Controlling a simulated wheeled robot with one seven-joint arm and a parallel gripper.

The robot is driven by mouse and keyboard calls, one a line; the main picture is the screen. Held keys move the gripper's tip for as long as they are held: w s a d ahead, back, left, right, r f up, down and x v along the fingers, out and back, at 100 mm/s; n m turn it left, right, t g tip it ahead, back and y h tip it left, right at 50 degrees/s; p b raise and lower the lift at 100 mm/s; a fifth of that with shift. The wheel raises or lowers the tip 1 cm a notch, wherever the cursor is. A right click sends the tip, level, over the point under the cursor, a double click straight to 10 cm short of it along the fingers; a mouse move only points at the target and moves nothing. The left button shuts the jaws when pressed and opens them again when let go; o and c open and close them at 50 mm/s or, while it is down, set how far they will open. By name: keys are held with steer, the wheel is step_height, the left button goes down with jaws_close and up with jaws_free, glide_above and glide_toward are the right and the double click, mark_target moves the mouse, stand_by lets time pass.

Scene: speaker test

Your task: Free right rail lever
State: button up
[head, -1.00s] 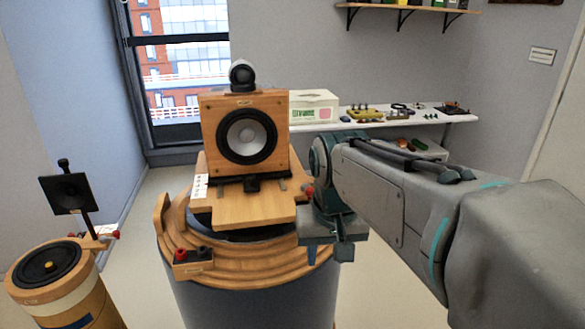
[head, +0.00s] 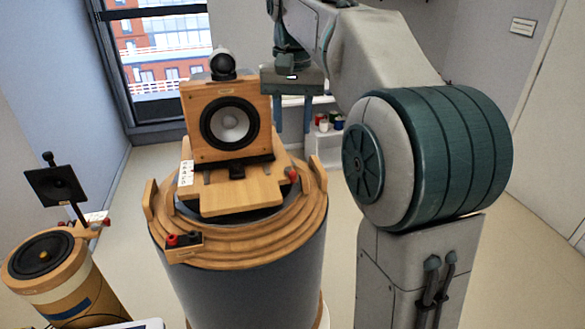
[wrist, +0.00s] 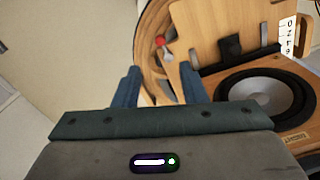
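My gripper (head: 292,130) points down beside the speaker's right side, above and apart from the lever. Its two blue fingers are spread with nothing between them; they also show in the wrist view (wrist: 158,68).
A ball-shaped tweeter (head: 223,65) sits on top of the speaker. A terminal block (head: 184,248) with red and black knobs is at the stand's front left. A second speaker drum (head: 45,255) with a dark square panel (head: 55,186) stands at left.

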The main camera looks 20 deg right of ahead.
mark_target(293, 173)
step_height(293, 173, down, 12)
steer(key=shift+r, duration=0.15)
stand_by(0.3)
